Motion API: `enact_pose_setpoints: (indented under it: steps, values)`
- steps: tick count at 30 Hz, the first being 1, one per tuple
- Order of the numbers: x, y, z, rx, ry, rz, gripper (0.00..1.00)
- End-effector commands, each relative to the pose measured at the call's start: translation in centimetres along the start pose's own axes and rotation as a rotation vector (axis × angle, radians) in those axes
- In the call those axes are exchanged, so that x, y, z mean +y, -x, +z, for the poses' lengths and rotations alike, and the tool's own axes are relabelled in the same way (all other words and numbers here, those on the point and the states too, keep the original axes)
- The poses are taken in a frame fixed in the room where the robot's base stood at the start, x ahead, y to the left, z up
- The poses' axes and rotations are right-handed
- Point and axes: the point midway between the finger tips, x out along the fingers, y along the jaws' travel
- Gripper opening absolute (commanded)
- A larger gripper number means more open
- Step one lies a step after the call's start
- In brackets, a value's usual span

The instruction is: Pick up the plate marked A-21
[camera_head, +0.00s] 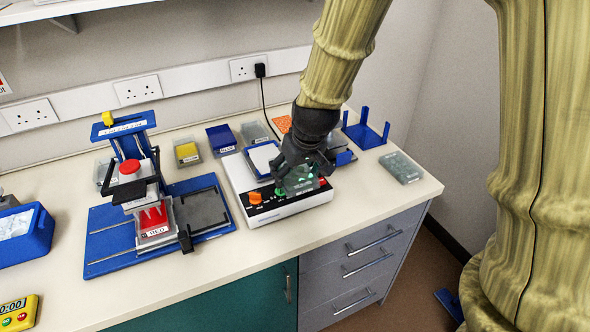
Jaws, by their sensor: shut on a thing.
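My gripper (303,172) is black and reaches down over a white bench device. It is shut on a clear, greenish plate (302,184), which shows just below and in front of the fingers, above the device's front part. A small label on this plate is too small to read, so I cannot tell whether it is A-21. Another clear, greyish-green plate (401,168) with a white label lies flat at the right end of the bench. That label is also unreadable. My fingers hide part of the held plate and of the device behind it.
The white device (292,205) has an orange knob. A blue pipetting stand (130,187) with a red-filled plate is left of it. Several small boxes (187,152) line the back. An empty blue holder (365,133) stands behind right. The bench's front right corner is clear.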

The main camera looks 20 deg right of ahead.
Motion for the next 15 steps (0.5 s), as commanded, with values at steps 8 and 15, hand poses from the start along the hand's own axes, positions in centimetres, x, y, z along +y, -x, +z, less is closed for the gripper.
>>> enact_pose_setpoints:
  steps: [8,15]
  values:
    - [0.0,0.8,-0.4,0.0,0.0,0.0,0.36]
    - [0.0,1.8,-0.8,0.0,0.0,0.0,0.36]
